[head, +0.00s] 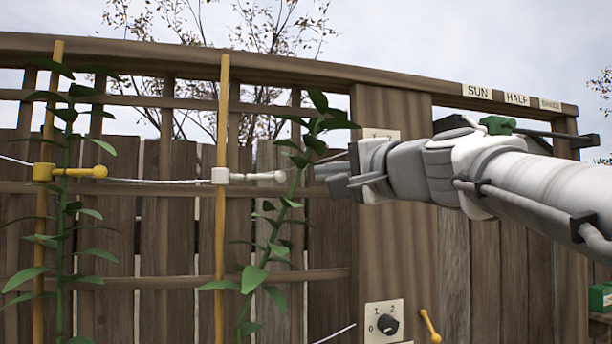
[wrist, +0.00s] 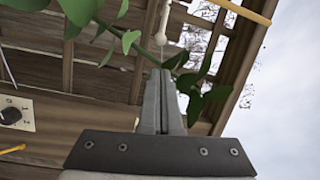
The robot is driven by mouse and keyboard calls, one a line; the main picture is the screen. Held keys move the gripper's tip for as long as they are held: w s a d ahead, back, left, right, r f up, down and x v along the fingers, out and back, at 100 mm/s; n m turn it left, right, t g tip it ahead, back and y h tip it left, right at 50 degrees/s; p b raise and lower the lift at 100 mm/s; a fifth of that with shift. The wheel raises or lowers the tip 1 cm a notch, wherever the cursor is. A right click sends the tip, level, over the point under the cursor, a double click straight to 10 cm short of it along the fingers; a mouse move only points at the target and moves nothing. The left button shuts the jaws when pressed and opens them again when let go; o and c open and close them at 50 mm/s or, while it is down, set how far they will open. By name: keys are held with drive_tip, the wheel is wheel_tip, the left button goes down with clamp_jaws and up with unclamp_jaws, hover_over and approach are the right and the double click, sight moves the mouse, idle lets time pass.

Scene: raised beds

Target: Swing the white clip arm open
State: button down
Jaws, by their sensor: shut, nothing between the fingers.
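The white clip (head: 220,176) sits on a yellow stake (head: 222,120) in the head view. Its white arm (head: 258,177) points right, ending in a round knob beside a leafy plant stem. In the wrist view the white arm's knob (wrist: 160,39) shows just beyond my fingertips. My gripper (head: 332,179) is to the right of the knob in the head view, with a small gap between them. In the wrist view my gripper (wrist: 160,76) has its fingers together and empty. The plant's leaves (wrist: 125,35) lie around and behind the fingertips.
A yellow clip (head: 43,172) with a yellow arm is on another stake at left. A post carries a dial (head: 387,324) and a yellow lever (head: 430,327). Labels (head: 517,99) line the top rail. The green plant (head: 282,215) stands close to my fingers.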

sight(265, 178)
drive_tip(key=p+x, duration=0.3)
drive_tip(key=x, duration=0.7)
